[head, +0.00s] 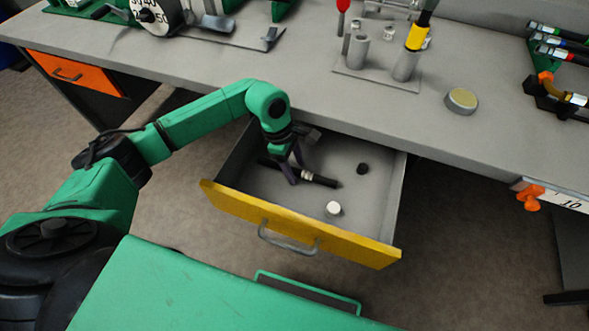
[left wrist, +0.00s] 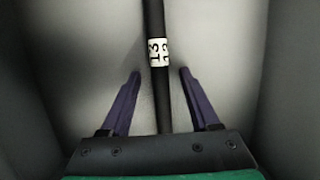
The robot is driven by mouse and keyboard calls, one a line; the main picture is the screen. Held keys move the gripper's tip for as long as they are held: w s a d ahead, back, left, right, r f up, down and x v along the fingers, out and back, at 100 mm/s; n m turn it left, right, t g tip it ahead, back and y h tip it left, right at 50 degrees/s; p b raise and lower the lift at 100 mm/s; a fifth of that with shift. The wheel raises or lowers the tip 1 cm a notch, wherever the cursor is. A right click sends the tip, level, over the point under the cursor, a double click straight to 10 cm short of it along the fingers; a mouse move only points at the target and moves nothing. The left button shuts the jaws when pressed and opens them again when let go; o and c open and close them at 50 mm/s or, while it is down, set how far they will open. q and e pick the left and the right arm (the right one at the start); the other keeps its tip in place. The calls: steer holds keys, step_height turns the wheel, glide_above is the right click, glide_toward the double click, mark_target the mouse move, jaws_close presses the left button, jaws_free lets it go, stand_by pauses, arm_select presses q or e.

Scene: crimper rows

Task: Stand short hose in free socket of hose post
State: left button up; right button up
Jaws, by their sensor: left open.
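The short hose is a thin black hose (head: 321,180) with a white band, lying in the open drawer. The left wrist view shows the hose (left wrist: 154,18) with its white band marked 13. My left gripper (head: 293,180) is down in the drawer, open. Its purple fingers (left wrist: 160,74) stand on either side of the hose, with gaps on both sides. The hose post, a grey stand with upright tubes (head: 358,52), is on the bench. One tube holds a black and yellow hose (head: 417,35); the front left tube looks empty. My right gripper is out of view.
The yellow-fronted drawer (head: 350,246) is pulled out below the bench (head: 330,100). A round tin (head: 461,100) sits right of the post. A rack of hoses (head: 560,45) is at the far right.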

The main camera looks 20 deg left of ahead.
arm_select(q)
jaws_close()
steer(key=shift+r, duration=0.15)
